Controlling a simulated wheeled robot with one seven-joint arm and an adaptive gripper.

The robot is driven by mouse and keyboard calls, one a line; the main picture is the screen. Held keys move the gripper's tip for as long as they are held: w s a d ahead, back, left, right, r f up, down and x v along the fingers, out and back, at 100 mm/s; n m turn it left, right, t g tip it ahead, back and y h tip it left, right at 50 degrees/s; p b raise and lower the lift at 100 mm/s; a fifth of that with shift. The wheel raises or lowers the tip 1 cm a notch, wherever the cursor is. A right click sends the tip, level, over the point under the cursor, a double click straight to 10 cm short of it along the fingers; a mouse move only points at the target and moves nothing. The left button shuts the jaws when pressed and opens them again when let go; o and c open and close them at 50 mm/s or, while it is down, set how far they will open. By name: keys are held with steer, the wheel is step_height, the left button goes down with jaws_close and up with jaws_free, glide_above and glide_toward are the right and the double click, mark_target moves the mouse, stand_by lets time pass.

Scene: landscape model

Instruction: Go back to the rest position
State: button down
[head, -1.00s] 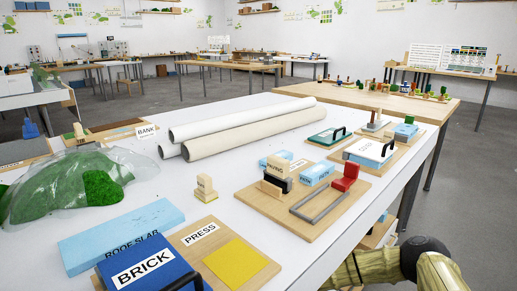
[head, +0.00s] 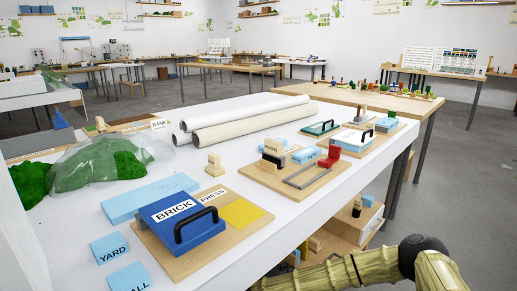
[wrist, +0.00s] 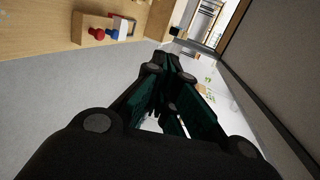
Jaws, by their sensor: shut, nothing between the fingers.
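My arm reaches in from the bottom right corner of the head view, low beside the white table's right edge; the gripper itself is out of that view. In the wrist view my gripper (wrist: 172,100) has its dark fingers drawn together and holds nothing. It points over grey floor, apart from any object.
On the white table (head: 80,220) are a blue BRICK press (head: 175,220), a light blue slab (head: 150,197), a green hill under clear film (head: 95,165), and paper rolls (head: 250,122). A wooden shelf (head: 345,228) with items sits under the table. Grey floor is free at right.

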steer(key=s+a+f+n+t+y+b, duration=0.1)
steer(key=s+a+f+n+y+b, duration=0.1)
steer(key=s+a+f+n+y, duration=0.85)
steer(key=s+d+f+n+g+b, duration=0.1)
steer(key=s+d+f+n+g, duration=0.2)
steer(key=s+f+n, duration=0.55)
steer(key=s+d+f+n+g+h+b, duration=0.1)
steer(key=s+d+f+n+g, duration=0.2)
steer(key=s+d, duration=0.9)
steer(key=s+d+n+g+b, duration=0.2)
steer(key=s+d+n+g, duration=0.3)
steer(key=s+d, duration=0.75)
steer(key=s+a+r+p, duration=0.1)
steer(key=a+r+p, duration=0.1)
steer(key=r+p, duration=1.7)
steer(key=s+a+r+m+p, duration=0.1)
steer(key=s+a+r+p, duration=0.1)
steer(key=r+p, duration=1.7)
steer(key=shift+s+g, duration=0.25)
steer(key=shift+g, duration=0.15)
steer(key=shift+a+f, duration=0.1)
